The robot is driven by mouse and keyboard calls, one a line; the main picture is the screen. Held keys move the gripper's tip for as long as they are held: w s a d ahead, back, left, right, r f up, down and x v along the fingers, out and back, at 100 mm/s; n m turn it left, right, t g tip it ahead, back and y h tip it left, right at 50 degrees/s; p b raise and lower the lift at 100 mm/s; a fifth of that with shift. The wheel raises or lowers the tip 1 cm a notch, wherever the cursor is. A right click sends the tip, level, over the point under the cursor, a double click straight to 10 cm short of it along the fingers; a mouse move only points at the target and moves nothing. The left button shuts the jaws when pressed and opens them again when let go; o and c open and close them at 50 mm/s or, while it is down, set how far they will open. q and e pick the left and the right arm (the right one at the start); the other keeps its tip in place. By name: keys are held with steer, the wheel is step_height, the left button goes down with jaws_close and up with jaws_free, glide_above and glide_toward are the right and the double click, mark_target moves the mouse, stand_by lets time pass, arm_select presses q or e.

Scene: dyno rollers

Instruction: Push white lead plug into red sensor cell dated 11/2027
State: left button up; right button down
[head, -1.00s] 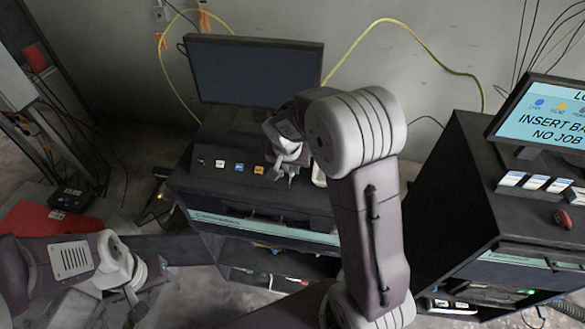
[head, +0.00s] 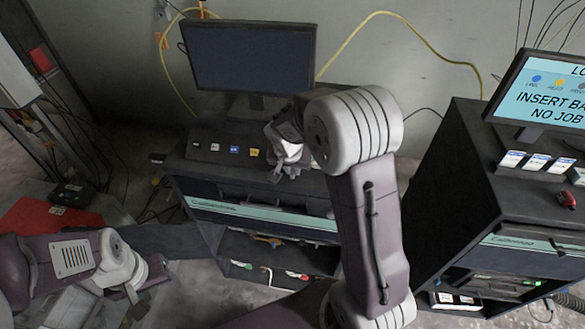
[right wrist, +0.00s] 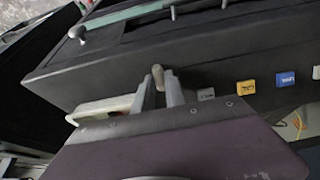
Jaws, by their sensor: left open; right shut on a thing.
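My right gripper (head: 286,170) is over the front right part of the dark middle bench, partly behind my own arm. In the right wrist view its fingers (right wrist: 160,88) are shut on a small tan-grey piece (right wrist: 158,74), perhaps the lead plug; its colour does not read clearly as white. A white piece with a bit of red (right wrist: 100,110) lies just left of the fingers, largely hidden; I cannot tell if it is the sensor cell. No 11/2027 date is readable. My left gripper (head: 138,300) is open and empty at the lower left, away from the bench.
White, blue (head: 234,150) and yellow (head: 254,152) labelled tiles line the middle bench, with a grey one (right wrist: 205,94) beside the fingers. A dark monitor (head: 250,58) stands behind. The right bench (head: 450,190) carries white-blue cards (head: 536,162) and a small red object (head: 566,200).

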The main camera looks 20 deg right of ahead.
steer(key=shift+w+a+f, duration=0.1)
steer(key=shift+w, duration=0.15)
steer(key=c, duration=1.8)
jaws_free()
steer(key=shift+w+f, duration=0.1)
steer(key=shift+w, duration=0.15)
steer(key=o, duration=0.5)
steer(key=shift+s+d, duration=0.2)
steer(key=shift+d, duration=0.1)
arm_select(q)
steer(key=shift+w+d+f, duration=0.1)
steer(key=shift+w+d, duration=0.05)
steer(key=shift+w, duration=0.2)
arm_select(e)
steer(key=shift+w+a, duration=0.15)
steer(key=shift+a, duration=0.05)
steer(key=shift+d, duration=0.1)
